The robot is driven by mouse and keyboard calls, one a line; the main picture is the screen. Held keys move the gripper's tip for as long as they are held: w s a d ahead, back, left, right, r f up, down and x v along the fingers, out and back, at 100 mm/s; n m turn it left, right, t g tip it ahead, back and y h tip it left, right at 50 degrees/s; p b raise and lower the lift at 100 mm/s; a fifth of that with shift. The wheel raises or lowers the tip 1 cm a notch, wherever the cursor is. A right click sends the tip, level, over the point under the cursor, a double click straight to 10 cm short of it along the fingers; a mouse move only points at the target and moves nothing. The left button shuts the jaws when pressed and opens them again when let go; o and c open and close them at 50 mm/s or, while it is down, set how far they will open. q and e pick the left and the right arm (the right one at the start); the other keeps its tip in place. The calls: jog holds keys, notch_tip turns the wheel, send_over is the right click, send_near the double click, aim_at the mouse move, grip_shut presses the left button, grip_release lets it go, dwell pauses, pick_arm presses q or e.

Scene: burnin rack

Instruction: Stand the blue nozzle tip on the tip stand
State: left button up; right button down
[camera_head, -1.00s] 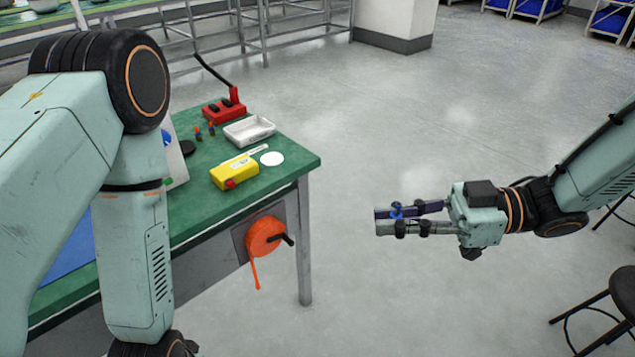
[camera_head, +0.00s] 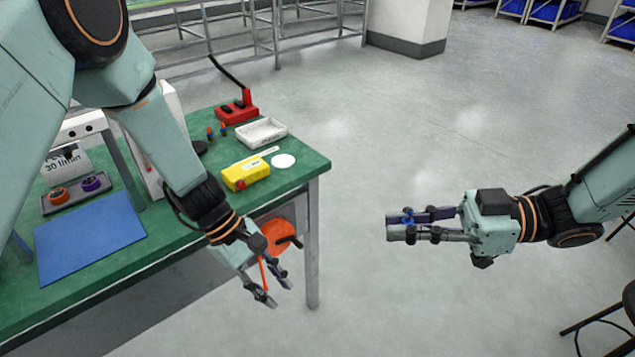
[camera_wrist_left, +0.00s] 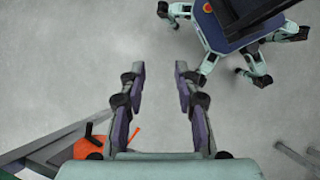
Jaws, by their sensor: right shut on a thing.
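My right gripper (camera_head: 393,226) is shut on the small blue nozzle tip (camera_head: 408,217) and holds it over open floor, to the right of the table. The fingers hide part of the tip. My left gripper (camera_head: 277,291) is open and empty in front of the table's front edge, below the table top. The left wrist view also shows the left gripper (camera_wrist_left: 160,68) with its fingers apart and nothing between them. I cannot tell which item is the tip stand.
The green table (camera_head: 175,258) carries a yellow box (camera_head: 245,174), white tray (camera_head: 261,132), white disc (camera_head: 283,161), red block (camera_head: 236,112) and blue mat (camera_head: 90,238). An orange reel (camera_head: 277,236) hangs at its front side, close to my left gripper. Floor right of the table is clear.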

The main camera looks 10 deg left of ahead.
pick_arm(q)
jog(key=w+d+r+n+g+h, duration=0.15)
jog(key=d+r+h, duration=0.3)
jog(key=r, duration=0.65)
jog(key=w+d+r+n+g+h, duration=0.1)
jog(key=w+d+r+h, duration=0.2)
jog(key=r+h, duration=0.55)
jog(key=s+d+r+y, duration=0.2)
jog(key=s+d, duration=0.1)
jog(key=d, duration=0.9)
jog(key=shift+s+r, duration=0.2)
jog(key=shift+s, duration=0.05)
jog(key=shift+a, duration=0.1)
jog(key=shift+c, duration=0.2)
grip_shut()
